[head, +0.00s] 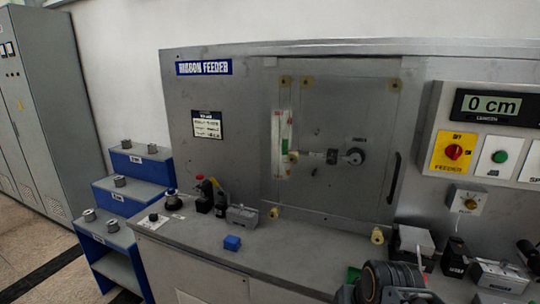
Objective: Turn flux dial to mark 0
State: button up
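Another small dark knob (153,217) is on a white plate at the left front of the bench. A dark, ribbed part of my arm shows at the bottom edge, right of the middle, apart from both knobs. My gripper's fingers do not show.
The ribbon feeder's clear door (330,200) has a black handle (394,178). A display (492,106) reads 0 cm. Blue steps (140,190) with grey spools stand at the left.

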aim_at(471, 204)
jog(key=k, duration=0.45)
jog(key=z, duration=0.2)
jog(key=i, duration=0.4)
jog(key=z, duration=1.05)
